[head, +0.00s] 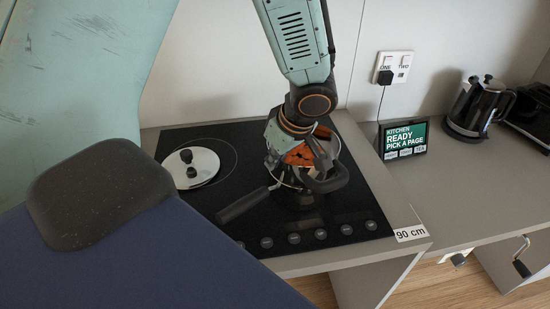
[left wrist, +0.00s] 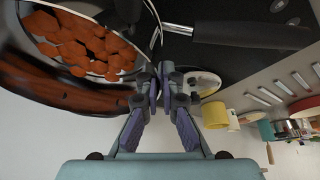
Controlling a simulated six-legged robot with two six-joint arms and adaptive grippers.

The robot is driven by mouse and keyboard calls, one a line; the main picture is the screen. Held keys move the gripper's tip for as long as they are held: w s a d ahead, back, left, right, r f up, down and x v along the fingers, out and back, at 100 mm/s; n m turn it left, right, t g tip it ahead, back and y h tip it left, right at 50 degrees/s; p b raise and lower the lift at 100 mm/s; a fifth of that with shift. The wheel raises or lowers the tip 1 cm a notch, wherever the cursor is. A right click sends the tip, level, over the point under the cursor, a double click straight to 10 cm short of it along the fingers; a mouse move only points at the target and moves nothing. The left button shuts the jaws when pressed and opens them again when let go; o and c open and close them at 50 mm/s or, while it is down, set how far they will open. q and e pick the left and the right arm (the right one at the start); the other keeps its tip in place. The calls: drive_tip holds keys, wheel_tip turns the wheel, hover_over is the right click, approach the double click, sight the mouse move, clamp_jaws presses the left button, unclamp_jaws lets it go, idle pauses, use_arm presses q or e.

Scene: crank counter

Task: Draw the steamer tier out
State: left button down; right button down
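The steamer tier (left wrist: 75,42) holds orange carrot-like pieces and fills the upper left of the left wrist view. In the head view the orange pieces show at the pot (head: 300,155) on the dark hob, partly hidden by my left gripper (head: 322,172). The pot's long black handle (head: 243,205) points to the lower left; a black handle also shows in the left wrist view (left wrist: 250,34). My left gripper's fingertips (left wrist: 159,80) are close together at the thin metal rim and look shut on it. My right gripper is not in view.
A round lid (head: 190,166) lies on the hob (head: 230,150) to the left. A small screen (head: 403,140) and a black kettle (head: 480,106) stand on the counter to the right. The counter between hob and kettle is mostly clear.

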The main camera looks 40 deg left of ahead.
use_arm(q)
drive_tip(key=shift+w+r, duration=0.1)
drive_tip(key=shift+r, duration=0.5)
drive_tip(key=shift+r, duration=0.15)
drive_tip(key=shift+r+p, duration=0.95)
drive_tip(key=shift+r, duration=0.8)
